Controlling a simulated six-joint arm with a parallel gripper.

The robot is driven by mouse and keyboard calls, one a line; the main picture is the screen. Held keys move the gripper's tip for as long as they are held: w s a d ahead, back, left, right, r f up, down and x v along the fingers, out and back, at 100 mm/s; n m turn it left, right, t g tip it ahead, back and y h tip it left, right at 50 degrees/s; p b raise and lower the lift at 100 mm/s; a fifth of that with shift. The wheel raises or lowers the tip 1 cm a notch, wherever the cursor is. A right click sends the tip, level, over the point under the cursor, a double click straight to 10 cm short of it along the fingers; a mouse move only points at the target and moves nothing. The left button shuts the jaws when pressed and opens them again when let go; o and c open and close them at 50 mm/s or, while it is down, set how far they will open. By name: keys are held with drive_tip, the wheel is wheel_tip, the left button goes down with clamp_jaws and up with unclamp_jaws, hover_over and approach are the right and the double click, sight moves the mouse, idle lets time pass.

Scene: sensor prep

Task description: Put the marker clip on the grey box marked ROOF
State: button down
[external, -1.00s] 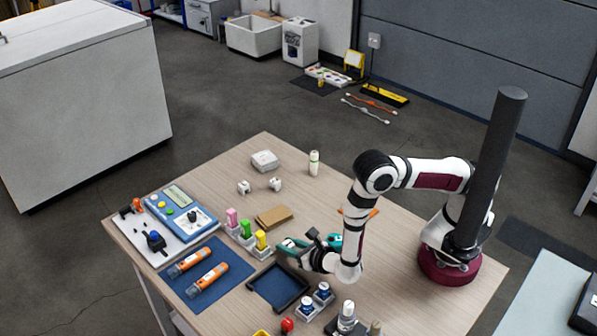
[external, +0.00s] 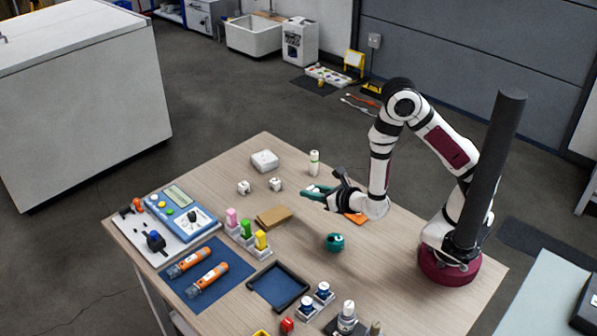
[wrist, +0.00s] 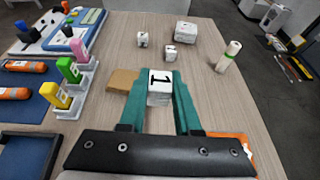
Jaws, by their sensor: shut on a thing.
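My gripper (external: 312,190) has teal fingers and is raised above the table, in front of the white-green bottle in the external view. In the wrist view my gripper (wrist: 159,84) is shut on a small whitish block with a black "1" on top, which I take for the marker clip (wrist: 159,98). A pale grey-white box (external: 265,161) lies flat at the table's far end, apart from my gripper; it also shows in the wrist view (wrist: 185,32). Its lettering is too small to read, so I cannot confirm ROOF.
Two small white cubes (external: 243,187) (external: 275,184) stand near the box. The white-green bottle (external: 314,162) stands to its right. A brown pad (external: 274,216), a coloured clip rack (external: 246,239), a teal round object (external: 335,242) and a dark tray (external: 278,304) lie nearer.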

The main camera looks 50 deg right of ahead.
drive_tip(key=w+d+r+m+h, duration=0.2)
drive_tip(key=w+d, duration=0.8)
drive_tip(key=w, duration=0.2)
drive_tip(key=w+d+r+m+h, duration=0.2)
drive_tip(key=w+d, duration=0.8)
drive_tip(key=w, duration=0.2)
drive_tip(key=g, duration=0.1)
hover_over(269, 160)
drive_tip(key=d, duration=0.1)
wheel_tip(269, 160, down, 6)
drive_tip(key=shift+s+f, duration=0.15)
drive_tip(key=shift+f, duration=0.05)
drive_tip(key=f, duration=0.4)
drive_tip(key=shift+w+a, duration=0.2)
drive_tip(key=shift+a, duration=0.2)
drive_tip(key=shift+f, duration=0.25)
drive_tip(key=c, duration=0.6)
unclamp_jaws()
drive_tip(key=shift+f, duration=0.1)
